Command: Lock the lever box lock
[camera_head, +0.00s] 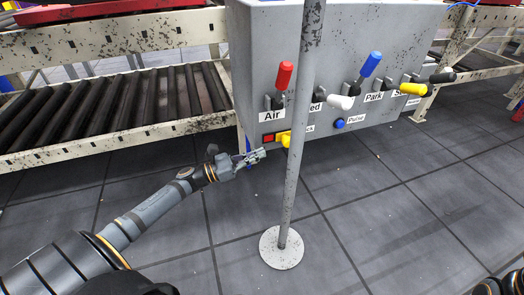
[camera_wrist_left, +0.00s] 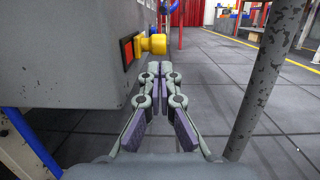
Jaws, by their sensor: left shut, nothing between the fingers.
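The grey lever box (camera_head: 345,50) carries several levers, including a red one marked "Air" (camera_head: 284,76), a white one (camera_head: 340,102), a blue one marked "Park" (camera_head: 370,64) and a yellow one (camera_head: 412,88). The lock is a yellow knob (camera_head: 284,140) low on the box, beside a red patch; its label is partly hidden by the pole. In the left wrist view the yellow knob (camera_wrist_left: 152,44) sticks out just beyond the fingertips. My left gripper (camera_head: 262,153) is shut and empty, below and left of the knob, apart from it. My right gripper cannot be made out.
A speckled grey pole (camera_head: 294,180) on a round base (camera_head: 282,248) stands in front of the box, right of my left gripper. A roller conveyor (camera_head: 110,105) lies to the left. The tiled floor right of the pole is clear.

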